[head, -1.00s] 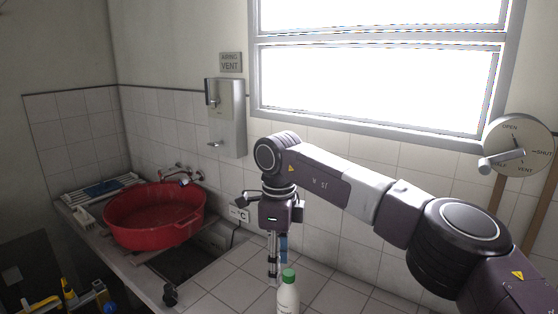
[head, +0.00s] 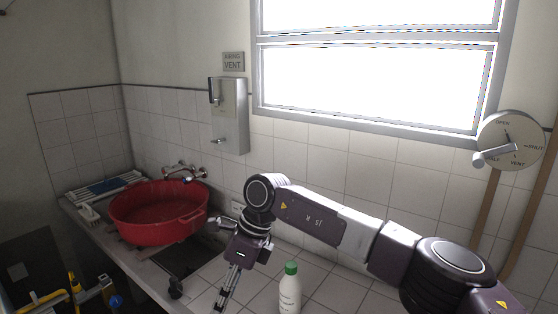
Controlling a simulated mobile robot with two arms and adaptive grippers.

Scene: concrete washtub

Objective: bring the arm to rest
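My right arm comes in from the right across the tiled counter. Its gripper (head: 228,287) hangs tilted, fingers pointing down and to the left, over the counter near the sink's edge. The fingers are seen nearly edge-on, so I cannot tell whether they are apart or closed; no held object shows between them. A white bottle with a green cap (head: 289,290) stands upright on the tiles to the right of the gripper, apart from it. My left gripper is not in view.
A red basin (head: 158,213) sits over the sink at the left, below wall taps (head: 184,172). A metal dispenser (head: 228,115) and a round dial (head: 510,141) are on the wall. Yellow and blue items (head: 78,293) stand at lower left. Tiles right of the bottle look clear.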

